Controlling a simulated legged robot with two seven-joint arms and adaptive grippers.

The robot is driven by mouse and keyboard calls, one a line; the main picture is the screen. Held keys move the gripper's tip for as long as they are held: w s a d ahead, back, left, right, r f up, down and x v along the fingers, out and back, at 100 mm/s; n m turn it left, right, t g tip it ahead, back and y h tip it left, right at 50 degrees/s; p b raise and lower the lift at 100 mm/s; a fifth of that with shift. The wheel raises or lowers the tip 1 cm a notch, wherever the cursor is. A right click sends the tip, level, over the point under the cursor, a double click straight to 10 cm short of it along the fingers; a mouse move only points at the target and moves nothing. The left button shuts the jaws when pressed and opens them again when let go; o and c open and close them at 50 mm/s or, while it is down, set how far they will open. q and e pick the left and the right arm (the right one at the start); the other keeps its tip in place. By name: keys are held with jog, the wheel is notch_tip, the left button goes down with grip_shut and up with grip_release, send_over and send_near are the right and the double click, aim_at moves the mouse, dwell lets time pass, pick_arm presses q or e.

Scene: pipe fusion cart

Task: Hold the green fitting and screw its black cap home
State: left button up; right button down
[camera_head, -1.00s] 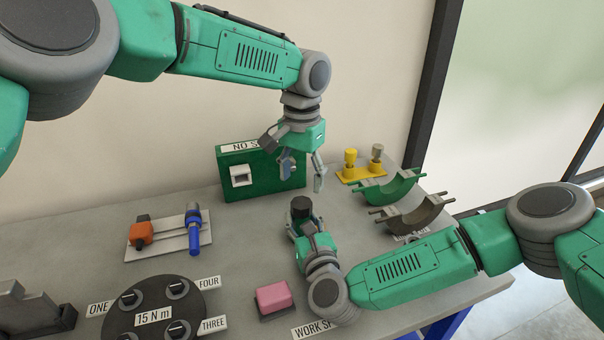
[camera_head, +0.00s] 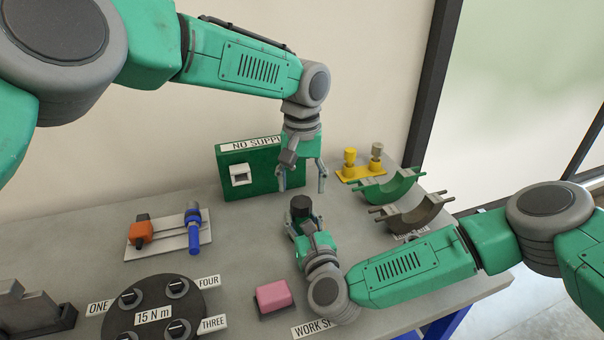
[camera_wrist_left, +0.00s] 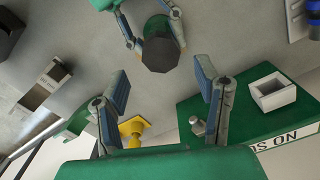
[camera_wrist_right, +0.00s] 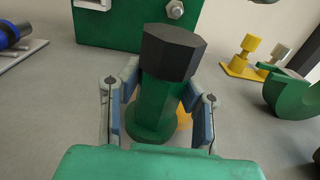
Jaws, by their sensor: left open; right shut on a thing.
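The green fitting (camera_wrist_right: 154,108) stands upright on the table between the fingers of my right gripper (camera_wrist_right: 159,115), which is shut on it. Its black cap (camera_wrist_right: 171,52) sits on top and also shows in the head view (camera_head: 301,206). In the head view the green body is mostly hidden by the cap and my right gripper (camera_head: 307,232). My left gripper (camera_head: 302,184) is open and empty, above and behind the cap, fingers pointing down. In the left wrist view the cap (camera_wrist_left: 160,54) lies beyond my left gripper's fingertips (camera_wrist_left: 160,82), apart from them.
A green box (camera_head: 262,180) with a white socket stands behind. A yellow stand (camera_head: 360,172) and two half-round cradles (camera_head: 390,187) are at the right. A pink block (camera_head: 273,297), a round dial plate (camera_head: 150,310) and a white tool tray (camera_head: 170,240) lie at front and left.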

aim_at(302, 201)
pick_arm(q)
notch_tip(302, 201, down, 6)
jog(key=shift+r, duration=0.1)
dwell(0.4)
jog(key=c, duration=1.2)
jog(key=m, duration=0.7)
jog(key=shift+m, duration=0.3)
jog(key=o, duration=1.4)
